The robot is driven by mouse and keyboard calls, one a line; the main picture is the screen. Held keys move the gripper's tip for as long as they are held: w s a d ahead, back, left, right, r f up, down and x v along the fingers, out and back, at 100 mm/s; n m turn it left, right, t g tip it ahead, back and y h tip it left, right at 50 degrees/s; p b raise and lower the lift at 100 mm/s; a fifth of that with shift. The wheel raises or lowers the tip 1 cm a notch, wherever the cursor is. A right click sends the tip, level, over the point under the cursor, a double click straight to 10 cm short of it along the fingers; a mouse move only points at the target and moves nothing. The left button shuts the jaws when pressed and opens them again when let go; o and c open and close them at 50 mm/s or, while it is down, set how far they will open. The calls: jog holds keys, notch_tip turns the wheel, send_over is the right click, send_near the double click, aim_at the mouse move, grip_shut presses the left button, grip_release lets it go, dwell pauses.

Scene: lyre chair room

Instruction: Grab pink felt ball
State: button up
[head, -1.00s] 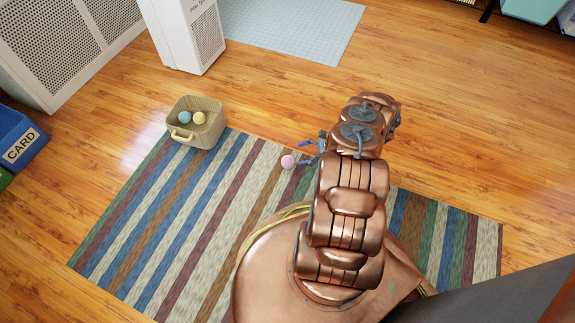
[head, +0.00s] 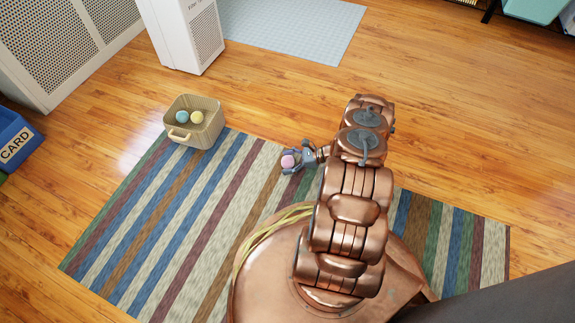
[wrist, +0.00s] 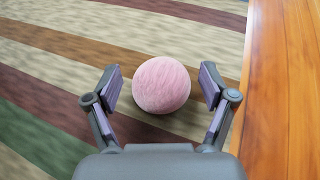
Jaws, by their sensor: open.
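The pink felt ball (head: 288,161) lies on the striped rug, close to the rug's far edge. In the wrist view the ball (wrist: 161,84) sits between the two open fingers of my gripper (wrist: 161,88), with a gap on each side. My gripper (head: 293,159) also shows in the head view, at the left of my copper arm, with its fingers around the ball's sides. No finger visibly touches the ball.
A beige basket (head: 206,136) holding a blue ball (head: 183,117) and a yellow ball (head: 197,117) stands at the rug's far left corner. A white appliance (head: 184,35) stands behind it. The striped rug (head: 150,230) is clear at left. Wooden floor (head: 450,120) is free at right.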

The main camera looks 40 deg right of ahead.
jog(key=shift+c, duration=0.4)
jog(key=c, duration=1)
jog(key=shift+r, duration=0.1)
